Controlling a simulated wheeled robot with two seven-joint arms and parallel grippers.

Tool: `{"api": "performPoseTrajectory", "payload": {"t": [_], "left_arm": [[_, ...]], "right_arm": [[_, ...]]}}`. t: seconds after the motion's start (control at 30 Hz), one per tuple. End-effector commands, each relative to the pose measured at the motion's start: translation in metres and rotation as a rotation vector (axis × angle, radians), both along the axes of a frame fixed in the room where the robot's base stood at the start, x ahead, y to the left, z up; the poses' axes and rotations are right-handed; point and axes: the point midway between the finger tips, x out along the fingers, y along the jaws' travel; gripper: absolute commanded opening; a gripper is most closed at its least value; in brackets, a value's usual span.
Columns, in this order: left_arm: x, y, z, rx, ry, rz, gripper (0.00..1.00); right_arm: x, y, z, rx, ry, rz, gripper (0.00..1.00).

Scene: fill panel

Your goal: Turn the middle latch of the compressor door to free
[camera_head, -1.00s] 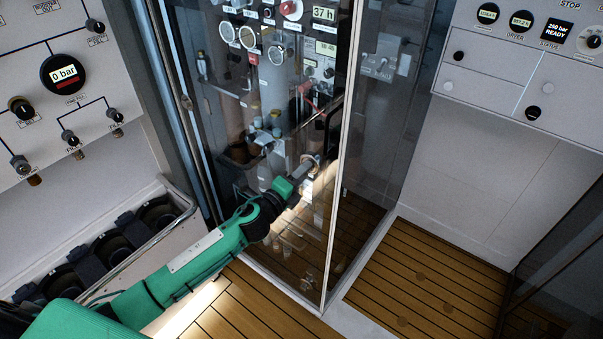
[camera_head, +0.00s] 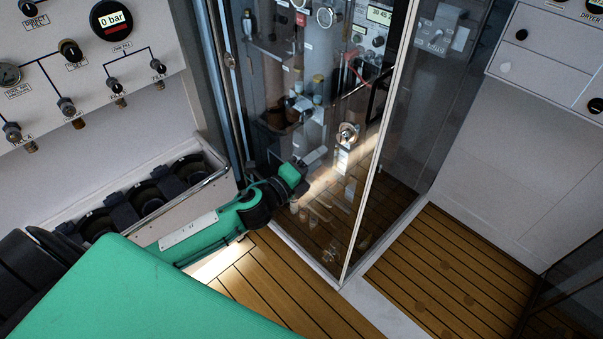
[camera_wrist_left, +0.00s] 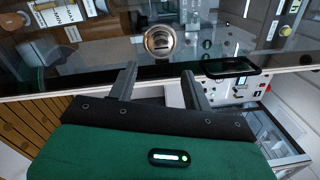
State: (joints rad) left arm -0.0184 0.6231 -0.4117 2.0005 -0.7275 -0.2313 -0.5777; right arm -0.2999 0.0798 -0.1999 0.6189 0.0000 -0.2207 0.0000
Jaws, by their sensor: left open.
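The compressor door (camera_head: 300,215) is a tall glass panel in a pale frame and looks shut. Its middle latch (camera_head: 348,133) is a small round metal piece near the door's right edge. My left gripper (camera_head: 318,156) is below and left of this latch in the head view, apart from it. In the left wrist view the latch (camera_wrist_left: 159,42) lies just beyond and between the fingertips of my open, empty left gripper (camera_wrist_left: 157,70). A bar crosses the latch's round face there. A lower latch (camera_head: 330,254) sits near the door's bottom corner. My right gripper is out of view.
A black door handle (camera_wrist_left: 229,67) is right of the latch in the wrist view. A gauge panel (camera_head: 85,75) and a rack of dark cylinders (camera_head: 135,200) stand left. Wooden floor (camera_head: 440,270) is clear at right.

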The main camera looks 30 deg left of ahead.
Motion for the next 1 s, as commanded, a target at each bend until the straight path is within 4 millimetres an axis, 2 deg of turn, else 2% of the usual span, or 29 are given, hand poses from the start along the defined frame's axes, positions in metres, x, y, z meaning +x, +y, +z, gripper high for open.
{"api": "performPoseTrajectory", "payload": {"t": [0.1, 0.33, 0.53, 1.0], "left_arm": [[-0.018, 0.006, -0.004, 0.001, 0.002, 0.0, 0.5], [-0.038, 0.014, -0.003, 0.0, 0.001, 0.0, 0.5], [-0.043, 0.016, -0.003, 0.001, 0.001, 0.0, 0.5], [-0.043, 0.016, -0.003, -0.001, 0.003, 0.002, 0.5]], "right_arm": [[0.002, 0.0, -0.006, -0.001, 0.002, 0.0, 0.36], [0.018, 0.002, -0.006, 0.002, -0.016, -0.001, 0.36], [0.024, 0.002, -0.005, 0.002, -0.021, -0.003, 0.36], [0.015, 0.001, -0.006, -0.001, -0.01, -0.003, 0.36]]}}
